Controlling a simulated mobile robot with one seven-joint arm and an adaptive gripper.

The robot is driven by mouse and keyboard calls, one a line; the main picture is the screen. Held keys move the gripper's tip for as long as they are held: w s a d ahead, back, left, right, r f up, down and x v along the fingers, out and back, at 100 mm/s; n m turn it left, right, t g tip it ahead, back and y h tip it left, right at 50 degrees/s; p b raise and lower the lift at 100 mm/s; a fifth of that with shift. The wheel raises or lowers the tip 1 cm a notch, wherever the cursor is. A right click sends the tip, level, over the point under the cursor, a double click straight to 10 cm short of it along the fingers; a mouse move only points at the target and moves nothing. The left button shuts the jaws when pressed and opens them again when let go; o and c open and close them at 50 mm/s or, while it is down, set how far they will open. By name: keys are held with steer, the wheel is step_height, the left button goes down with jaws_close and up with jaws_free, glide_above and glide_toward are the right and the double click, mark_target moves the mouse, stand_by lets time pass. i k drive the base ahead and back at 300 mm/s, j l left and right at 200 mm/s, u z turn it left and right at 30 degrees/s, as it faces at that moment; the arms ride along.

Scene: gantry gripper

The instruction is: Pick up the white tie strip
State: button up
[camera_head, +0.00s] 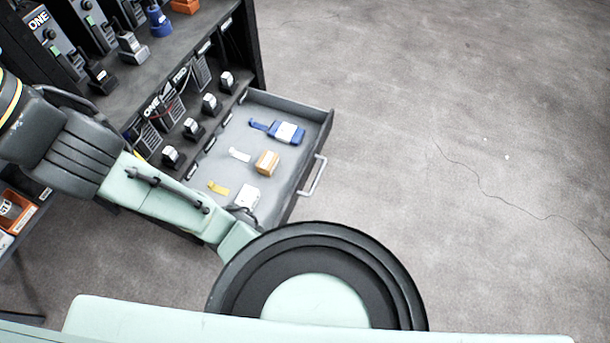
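The white tie strip (240,154) lies flat in the open grey drawer (318,128). It is between a blue strip (258,125) and a yellow strip (218,188), to the left of a small tan box (267,162). Nothing covers it. My arm runs from the lower middle up to the left edge of the picture, where it leaves the view. My gripper is not in view, so I cannot see whether it is open or what it holds.
The drawer also holds a blue case (288,132) and a white item (247,196). Its handle (313,176) sticks out to the right. A dark shelf unit (200,35) with devices stands behind the drawer. An orange bin (18,212) is at left. The floor at right is clear.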

mark_target(235, 154)
steer(key=u, duration=0.7)
